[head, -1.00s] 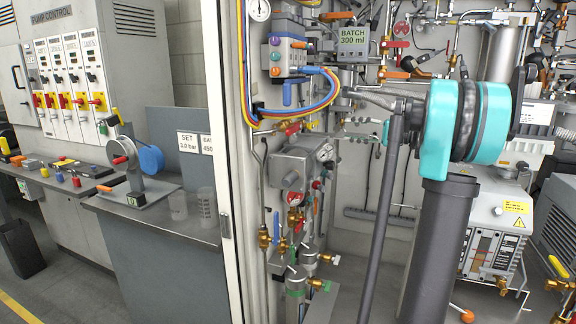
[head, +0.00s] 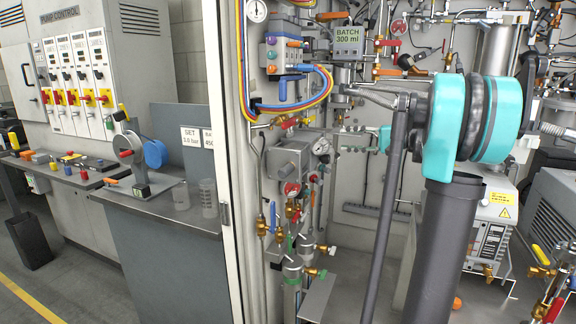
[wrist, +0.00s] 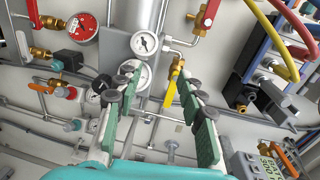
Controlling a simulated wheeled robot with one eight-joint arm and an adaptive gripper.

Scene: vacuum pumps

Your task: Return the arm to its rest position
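My arm, with teal joint housings, stands at the right of the head view and reaches left in front of the open cabinet. My gripper (wrist: 158,78) shows in the wrist view with its two green-padded fingers spread apart and nothing between them. It also shows small in the head view (head: 350,140), in front of the cabinet's back panel. Behind the fingers in the wrist view are a yellow valve handle (wrist: 172,84) and pressure gauges (wrist: 144,43); the gap to them is hard to judge.
The cabinet's white door post (head: 230,150) stands left of the arm. Valves and a grey box (head: 288,160) fill the panel. The BATCH display (head: 347,38) is above my gripper. A grey bench (head: 175,205) stands left, with open floor before it.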

